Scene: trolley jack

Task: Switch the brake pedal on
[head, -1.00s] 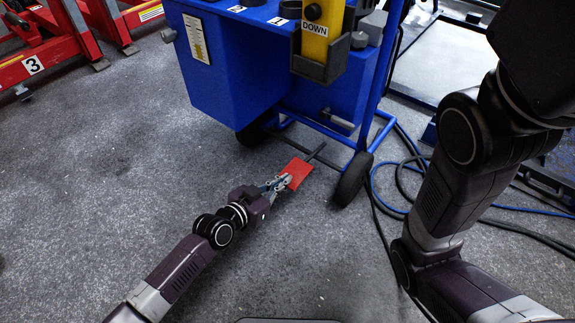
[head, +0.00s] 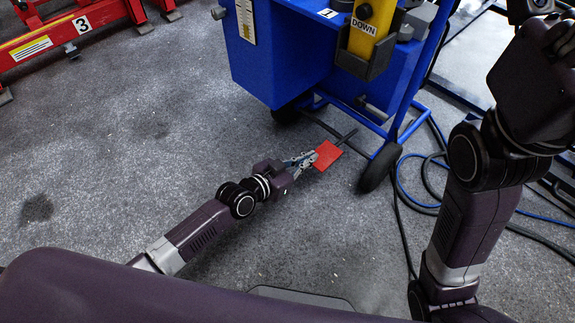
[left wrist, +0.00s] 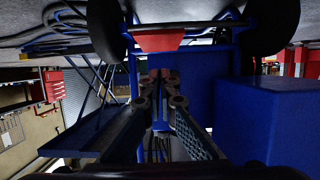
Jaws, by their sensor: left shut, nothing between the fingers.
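The brake pedal is a flat red plate (head: 327,155) on a dark bar, low at the foot of the blue trolley jack unit (head: 283,55). In the left wrist view the red pedal (left wrist: 158,40) shows above the fingertips, under a dark bar. My left gripper (head: 312,158) is shut and empty, with its tips at the pedal's left edge. Its fingers (left wrist: 164,82) are close together in the left wrist view. I cannot tell whether the tips touch the pedal. My right arm rises at the right, and its gripper is not visible.
A black wheel (head: 379,168) stands just right of the pedal. Blue and black hoses (head: 425,185) lie on the floor farther right. A yellow control box marked DOWN (head: 369,30) hangs above. Red lift equipment (head: 70,40) stands at the back left. The grey floor left of my gripper is clear.

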